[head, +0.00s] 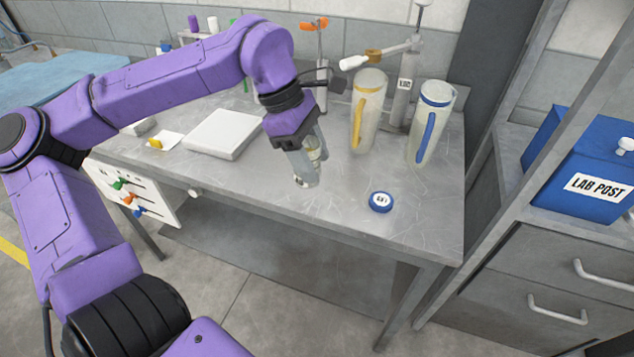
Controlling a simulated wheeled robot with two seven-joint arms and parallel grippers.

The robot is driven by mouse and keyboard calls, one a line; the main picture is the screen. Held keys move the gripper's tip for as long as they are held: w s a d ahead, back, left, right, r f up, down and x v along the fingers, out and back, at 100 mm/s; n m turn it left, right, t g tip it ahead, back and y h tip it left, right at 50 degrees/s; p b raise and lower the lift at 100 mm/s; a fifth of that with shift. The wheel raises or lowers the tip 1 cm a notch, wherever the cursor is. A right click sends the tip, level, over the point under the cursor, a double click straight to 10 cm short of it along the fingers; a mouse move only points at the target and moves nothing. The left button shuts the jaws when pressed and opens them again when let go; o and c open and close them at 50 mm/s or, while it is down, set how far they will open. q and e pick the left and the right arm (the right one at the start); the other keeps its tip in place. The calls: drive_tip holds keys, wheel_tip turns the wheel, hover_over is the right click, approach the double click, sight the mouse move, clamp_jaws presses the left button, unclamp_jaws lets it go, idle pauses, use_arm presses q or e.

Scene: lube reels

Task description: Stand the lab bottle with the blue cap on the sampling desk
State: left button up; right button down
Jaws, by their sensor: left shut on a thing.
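My left gripper (298,140) reaches down over the sampling desk (330,222) and is shut on a clear lab bottle (306,178). The bottle looks close to upright, with its base at or just above the desk top; I cannot tell whether it touches. Its upper part and any cap on it are hidden by the gripper. A round blue piece with a white marked top (381,201) lies flat on the desk to the right of the bottle. My right gripper is not in view.
Two tall clear jugs, one with a yellow handle (366,108) and one with a blue handle (431,122), stand behind to the right. A white flat box (222,133) lies left of the bottle. A blue LAB POST box (580,165) is on the right. The desk's front is clear.

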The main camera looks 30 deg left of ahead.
use_arm(q)
drive_tip(key=shift+s+d+r+n+t, duration=0.1)
drive_tip(key=shift+s+r+n+t, duration=0.1)
drive_tip(key=shift+n, duration=0.35)
drive_tip(key=shift+s+r+n+t, duration=0.1)
drive_tip(key=shift+s+n+t, duration=0.1)
drive_tip(key=shift+n, duration=0.35)
drive_tip(key=shift+s+d+r+n+t+y, duration=0.1)
drive_tip(key=shift+s+r+n+t+y, duration=0.1)
drive_tip(key=shift+n, duration=0.3)
drive_tip(key=shift+s+d+r+n+t+y, duration=0.1)
drive_tip(key=shift+n+t, duration=0.1)
drive_tip(key=shift+n, duration=0.3)
drive_tip(key=w+a+f+p, duration=0.1)
drive_tip(key=w+a+f, duration=0.1)
drive_tip(key=w+f, duration=0.2)
drive_tip(key=w+a+f+p, duration=0.1)
drive_tip(key=w+a+f, duration=0.1)
drive_tip(key=w+f, duration=0.2)
drive_tip(key=w+a+f+p, duration=0.1)
drive_tip(key=w+f+p, duration=0.1)
drive_tip(key=w+f, duration=0.2)
drive_tip(key=shift+w+a+f, duration=0.35)
drive_tip(key=shift+a, duration=0.05)
drive_tip(key=shift+f, duration=0.25)
drive_tip(key=o, duration=1.1)
drive_tip(key=shift+r, duration=0.1)
